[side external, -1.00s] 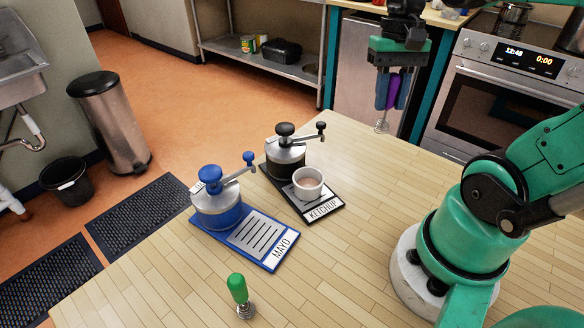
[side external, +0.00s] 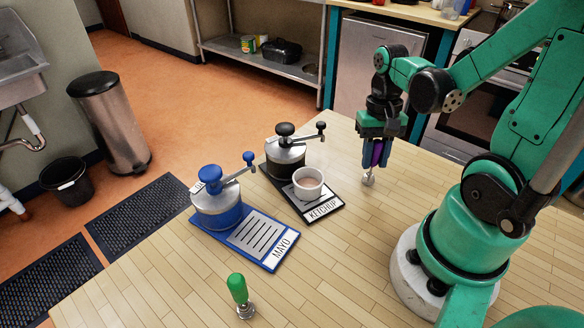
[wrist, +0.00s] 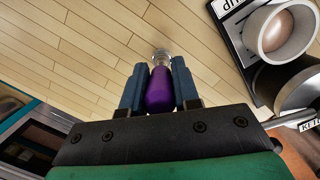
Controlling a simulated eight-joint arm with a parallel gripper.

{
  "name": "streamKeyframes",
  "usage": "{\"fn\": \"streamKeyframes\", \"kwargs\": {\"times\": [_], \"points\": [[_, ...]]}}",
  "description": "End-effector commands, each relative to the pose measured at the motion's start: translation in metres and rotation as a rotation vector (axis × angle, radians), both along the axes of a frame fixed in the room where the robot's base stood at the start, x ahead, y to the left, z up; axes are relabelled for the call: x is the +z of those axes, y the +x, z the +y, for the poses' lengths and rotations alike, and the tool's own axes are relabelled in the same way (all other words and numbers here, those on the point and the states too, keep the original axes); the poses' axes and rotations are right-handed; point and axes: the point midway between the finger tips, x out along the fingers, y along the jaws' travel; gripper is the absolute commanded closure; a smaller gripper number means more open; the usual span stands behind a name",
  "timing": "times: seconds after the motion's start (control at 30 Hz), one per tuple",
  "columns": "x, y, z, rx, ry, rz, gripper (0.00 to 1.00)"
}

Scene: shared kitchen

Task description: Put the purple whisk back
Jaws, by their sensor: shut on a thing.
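The purple whisk (side external: 377,153) is held between the fingers of my gripper (side external: 376,155), to the right of the ketchup station. It hangs upright with its metal end (side external: 368,180) down, at or just above the wooden table; I cannot tell whether it touches. In the wrist view the purple handle (wrist: 160,92) sits between both blue fingers of my gripper (wrist: 160,88), with the metal end beyond them. A second whisk with a green handle (side external: 238,289) stands on the table at the front.
The ketchup dispenser (side external: 286,158) with a black mat and a white cup (side external: 308,184) stands left of my gripper. The blue mayo dispenser (side external: 217,207) and its blue mat (side external: 285,250) stand farther left.

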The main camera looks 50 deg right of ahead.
Motion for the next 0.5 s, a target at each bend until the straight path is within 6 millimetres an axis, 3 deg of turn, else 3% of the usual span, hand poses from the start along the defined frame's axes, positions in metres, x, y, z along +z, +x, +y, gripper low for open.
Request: {"fn": "streamKeyframes", "kwargs": {"times": [0.43, 0.47, 0.5], "points": [[-0.006, 0.0, 0.0, 0.0, 0.0, 0.0, 1.0], [-0.006, 0.0, 0.0, 0.0, 0.0, 0.0, 0.68], [-0.0058, 0.0, 0.0, 0.0, 0.0, 0.0, 0.57]]}}
